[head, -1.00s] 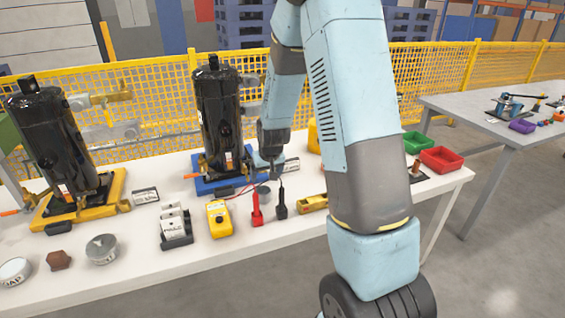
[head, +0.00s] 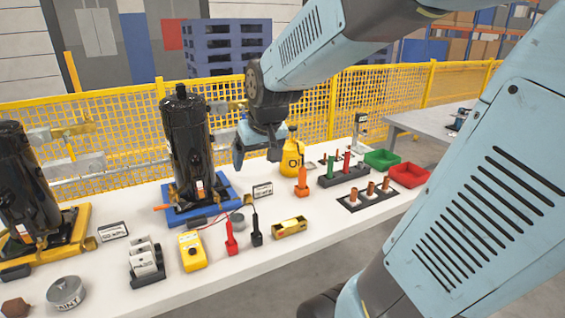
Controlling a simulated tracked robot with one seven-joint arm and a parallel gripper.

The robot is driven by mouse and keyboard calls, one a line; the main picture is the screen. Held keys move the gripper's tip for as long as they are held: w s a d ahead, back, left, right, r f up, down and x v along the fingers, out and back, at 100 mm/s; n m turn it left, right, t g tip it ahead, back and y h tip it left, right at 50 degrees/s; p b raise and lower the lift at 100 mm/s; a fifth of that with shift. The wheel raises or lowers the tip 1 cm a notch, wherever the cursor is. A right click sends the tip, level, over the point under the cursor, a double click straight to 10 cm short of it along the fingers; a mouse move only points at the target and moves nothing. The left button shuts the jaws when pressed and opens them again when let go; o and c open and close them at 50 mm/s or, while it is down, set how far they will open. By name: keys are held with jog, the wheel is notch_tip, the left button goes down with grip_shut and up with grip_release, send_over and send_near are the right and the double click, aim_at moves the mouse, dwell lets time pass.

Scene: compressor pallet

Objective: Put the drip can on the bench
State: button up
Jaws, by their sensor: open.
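A small grey can (head: 237,219), which looks like the drip can, stands on the white bench (head: 205,283) at the front right corner of the blue base. No label on it is readable. My gripper (head: 257,165) is open, pointing down with nothing seen between its fingers. It appears above and right of the can in the picture, apart from it, beside the black compressor (head: 187,145).
The compressor stands on a blue base (head: 225,187). Red (head: 231,240) and black (head: 257,232) probes, a yellow meter (head: 192,252) and a brass-coloured block (head: 290,227) surround the can. A yellow jug (head: 291,158) stands right of my gripper.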

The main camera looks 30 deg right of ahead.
jog(key=s+r, duration=0.2)
jog(key=s, duration=0.4)
jog(key=s+r, duration=0.2)
jog(key=s, duration=0.5)
jog(key=shift+r, duration=0.3)
